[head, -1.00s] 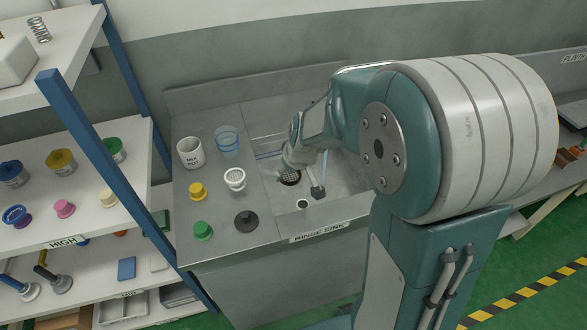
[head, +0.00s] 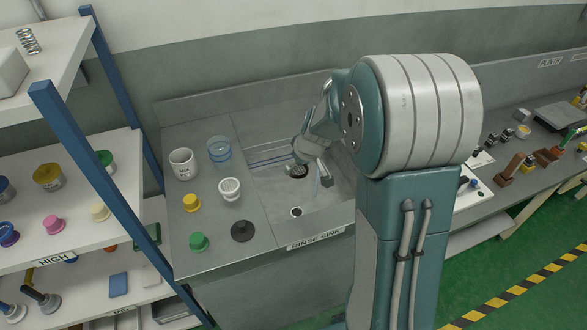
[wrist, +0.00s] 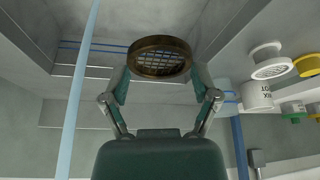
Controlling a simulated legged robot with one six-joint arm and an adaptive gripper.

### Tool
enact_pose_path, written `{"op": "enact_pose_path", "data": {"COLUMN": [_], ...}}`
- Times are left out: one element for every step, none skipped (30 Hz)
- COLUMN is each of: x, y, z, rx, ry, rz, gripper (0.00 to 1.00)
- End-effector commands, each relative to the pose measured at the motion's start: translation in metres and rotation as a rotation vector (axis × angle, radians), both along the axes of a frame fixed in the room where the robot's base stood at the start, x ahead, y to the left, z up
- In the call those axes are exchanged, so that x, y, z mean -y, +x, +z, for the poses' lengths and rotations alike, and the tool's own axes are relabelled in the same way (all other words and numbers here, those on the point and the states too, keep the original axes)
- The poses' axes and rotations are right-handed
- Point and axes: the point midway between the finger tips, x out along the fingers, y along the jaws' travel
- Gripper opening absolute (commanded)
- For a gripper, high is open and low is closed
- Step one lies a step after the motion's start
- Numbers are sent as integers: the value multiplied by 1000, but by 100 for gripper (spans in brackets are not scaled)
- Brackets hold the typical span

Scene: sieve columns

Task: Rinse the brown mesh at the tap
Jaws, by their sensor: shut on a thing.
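My gripper (head: 306,160) is low in the sink, shut on the brown mesh (head: 298,172). In the wrist view the mesh (wrist: 160,57) is a round brown ring with a grid inside, held between the two fingertips (wrist: 158,72). A thin pale blue water stream (wrist: 80,90) shows in the wrist view, to the left of the mesh and apart from it in that picture. The stream (head: 317,185) also shows faintly in the head view, just right of the mesh. My arm hides the tap itself.
On the left counter stand a white pot (head: 182,163), a clear blue-banded beaker (head: 219,151), a white strainer cup (head: 229,188) and yellow, green and dark pieces. A shelf post (head: 95,170) rises farther left.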

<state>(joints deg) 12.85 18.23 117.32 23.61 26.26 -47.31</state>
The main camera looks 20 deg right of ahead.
Motion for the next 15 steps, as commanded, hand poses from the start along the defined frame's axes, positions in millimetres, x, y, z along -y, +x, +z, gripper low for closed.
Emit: {"op": "enact_pose_path", "data": {"x": [5, 8, 11, 13, 15, 18, 20, 21, 23, 25, 26, 29, 31, 33, 36], "y": [3, 4, 6, 7, 9, 10, 12, 13, 16, 17, 18, 20, 21, 23, 25], "z": [-1, -1, -2, -3, -3, -4, -4, -5, -5, -6, -7, -7, -7, -8, -8], "rx": [1, 1, 0, 0, 0, 0, 0, 1, 0, 0, 0, 0, 1, 1, 1], "ry": [1, 2, 3, 3, 3, 3, 3, 2, 1, 1, 1, 1, 0, 0, -1], "rz": [-3, -4, -3, -3, -3, -3, -3, -4, -3, -3, -3, -2, -2, -2, -3], "gripper": [50, 50, 50, 50, 50, 50, 50, 50, 50, 50, 50, 50, 50, 50, 50]}}
